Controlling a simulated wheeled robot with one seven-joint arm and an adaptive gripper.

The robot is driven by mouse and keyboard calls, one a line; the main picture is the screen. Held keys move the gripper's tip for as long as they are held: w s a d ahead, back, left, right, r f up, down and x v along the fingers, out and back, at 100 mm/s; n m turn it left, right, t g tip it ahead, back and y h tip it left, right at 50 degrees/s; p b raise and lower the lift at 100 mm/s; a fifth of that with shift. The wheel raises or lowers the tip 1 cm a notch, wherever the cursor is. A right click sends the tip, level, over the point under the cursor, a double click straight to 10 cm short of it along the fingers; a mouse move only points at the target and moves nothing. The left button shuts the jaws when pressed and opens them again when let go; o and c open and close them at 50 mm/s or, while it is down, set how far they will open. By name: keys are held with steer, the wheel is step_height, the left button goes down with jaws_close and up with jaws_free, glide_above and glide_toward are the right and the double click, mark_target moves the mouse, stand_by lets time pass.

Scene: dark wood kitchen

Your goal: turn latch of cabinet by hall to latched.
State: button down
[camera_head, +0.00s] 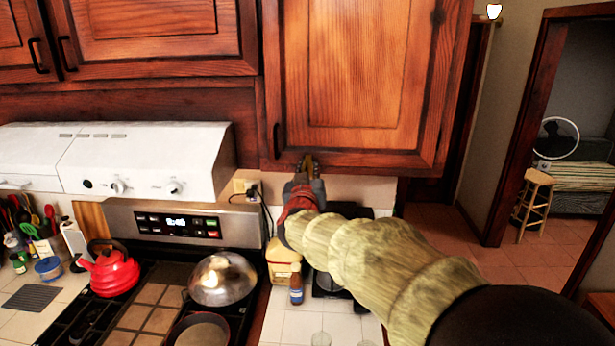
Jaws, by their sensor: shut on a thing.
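The cabinet by the hall (365,70) is the wooden wall cabinet at the upper middle, and its door looks closed. A dark handle (277,140) is at the door's lower left. My gripper (307,165) is at the cabinet's bottom edge, a little right of the handle. It is shut on a small brass-brown piece there, which looks like the latch (309,159). The fingers hide most of the latch, so I cannot tell which way it is turned. My arm reaches up from the lower right.
Below are a stove with a red kettle (110,270), a domed metal lid (222,279) and a pan (200,332). A small bottle (296,290) stands on the tiled counter under my arm. The hall doorway with a stool (534,203) is at right.

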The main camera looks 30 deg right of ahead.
steer(key=shift+s+d+f+m+b, duration=0.15)
steer(key=shift+m+b, duration=0.35)
steer(key=shift+m, duration=0.5)
steer(key=c, duration=1.8)
jaws_free()
steer(key=v, duration=1.2)
